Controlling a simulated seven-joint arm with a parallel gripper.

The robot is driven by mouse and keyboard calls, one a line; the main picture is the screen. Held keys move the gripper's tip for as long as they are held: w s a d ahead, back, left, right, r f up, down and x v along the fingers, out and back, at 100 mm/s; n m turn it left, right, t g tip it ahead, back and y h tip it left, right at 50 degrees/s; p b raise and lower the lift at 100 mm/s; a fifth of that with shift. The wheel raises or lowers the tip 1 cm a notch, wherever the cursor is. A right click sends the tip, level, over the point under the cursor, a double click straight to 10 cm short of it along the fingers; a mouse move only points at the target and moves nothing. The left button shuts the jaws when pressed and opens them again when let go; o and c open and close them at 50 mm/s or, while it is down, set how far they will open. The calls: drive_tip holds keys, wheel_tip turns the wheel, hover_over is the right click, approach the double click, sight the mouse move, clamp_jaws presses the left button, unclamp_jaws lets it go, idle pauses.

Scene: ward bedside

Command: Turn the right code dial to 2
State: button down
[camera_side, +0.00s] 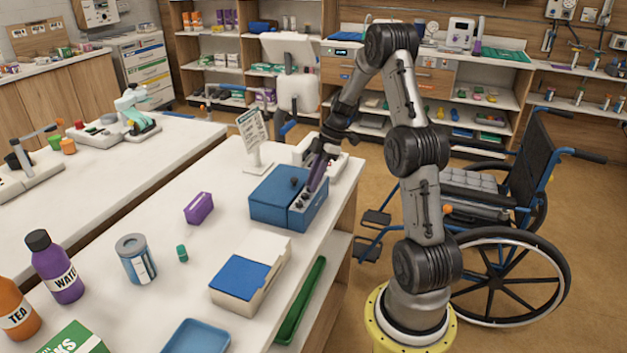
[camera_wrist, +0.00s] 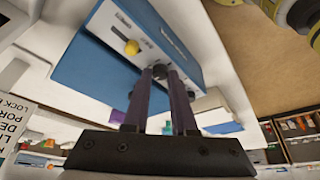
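The blue lock box (camera_side: 272,200) stands near the table's right edge in the side view, with dark knobs on its front. In the wrist view its pale front panel (camera_wrist: 175,45) carries a yellow knob (camera_wrist: 131,47) and a dark dial (camera_wrist: 160,71). My gripper (camera_side: 308,188) reaches down to this front. In the wrist view my gripper (camera_wrist: 161,76) has its fingertips on either side of the dark dial, very close to it. I cannot tell whether they press on it. The dial's number is not readable.
A printed sign (camera_side: 252,128) stands behind the box, and it also shows in the wrist view (camera_wrist: 14,130). A purple block (camera_side: 199,208), a tin (camera_side: 136,259) and a blue-topped box (camera_side: 245,279) stand on the table. A wheelchair (camera_side: 500,235) is at the right.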

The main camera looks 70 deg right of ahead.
drive_tip(key=shift+m, duration=0.3)
drive_tip(key=m, duration=0.1)
drive_tip(key=m+h, duration=0.1)
drive_tip(key=m, duration=0.1)
drive_tip(key=m+t+h, duration=0.1)
drive_tip(key=m, duration=0.1)
drive_tip(key=shift+s+a+r, duration=0.1)
drive_tip(key=shift+s+a, duration=0.05)
drive_tip(key=shift+a, duration=0.1)
drive_tip(key=m+h, duration=0.1)
drive_tip(key=m, duration=0.2)
drive_tip(key=m+h, duration=0.1)
drive_tip(key=m, duration=0.2)
drive_tip(key=shift+a, duration=0.2)
idle(0.5)
drive_tip(key=c, duration=1)
unclamp_jaws()
drive_tip(key=v, duration=1.3)
drive_tip(key=shift+s+a+r, duration=0.25)
drive_tip(key=shift+r, duration=0.05)
